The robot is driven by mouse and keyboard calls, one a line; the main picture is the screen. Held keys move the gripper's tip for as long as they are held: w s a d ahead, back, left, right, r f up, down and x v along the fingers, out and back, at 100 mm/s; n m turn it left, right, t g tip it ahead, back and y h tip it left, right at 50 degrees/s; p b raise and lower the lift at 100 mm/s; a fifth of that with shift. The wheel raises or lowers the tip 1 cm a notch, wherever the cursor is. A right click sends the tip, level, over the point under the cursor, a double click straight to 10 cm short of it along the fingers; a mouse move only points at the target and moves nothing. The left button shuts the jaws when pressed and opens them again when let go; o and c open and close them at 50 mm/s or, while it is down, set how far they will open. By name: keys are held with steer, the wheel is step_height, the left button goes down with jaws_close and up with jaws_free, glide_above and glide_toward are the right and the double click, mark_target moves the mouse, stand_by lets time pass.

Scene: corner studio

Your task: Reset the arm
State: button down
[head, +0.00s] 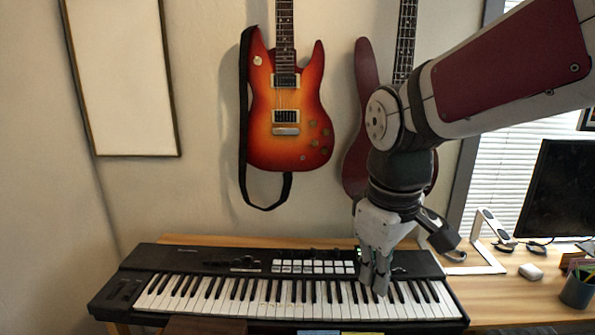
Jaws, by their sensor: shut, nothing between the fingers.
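My arm reaches in from the right in the head view, with its wrist bent downward. My gripper (376,287) is shut and empty, fingers pointing down. Its fingertips are over the right part of the keys of a black keyboard (132,287). I cannot tell whether the fingertips touch the keys. The gripper hides some of the keys and part of the panel behind them.
A sunburst guitar (290,120) and a dark red guitar (366,90), partly behind my arm, hang on the wall. At right on the desk are a white stand (488,250), a black monitor (560,195) and a dark cup (577,290). The space above the keyboard's left half is clear.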

steer(key=s+d+r+m+t, duration=0.1)
steer(key=s+d+m, duration=0.3)
steer(key=s, duration=0.3)
steer(key=s+d+r+m+t+p, duration=0.1)
steer(key=s+d+m, duration=0.2)
steer(key=s, duration=0.5)
steer(key=shift+s+d+m+t, duration=0.25)
steer(key=shift+d+m+t, duration=0.1)
steer(key=shift+m, duration=0.35)
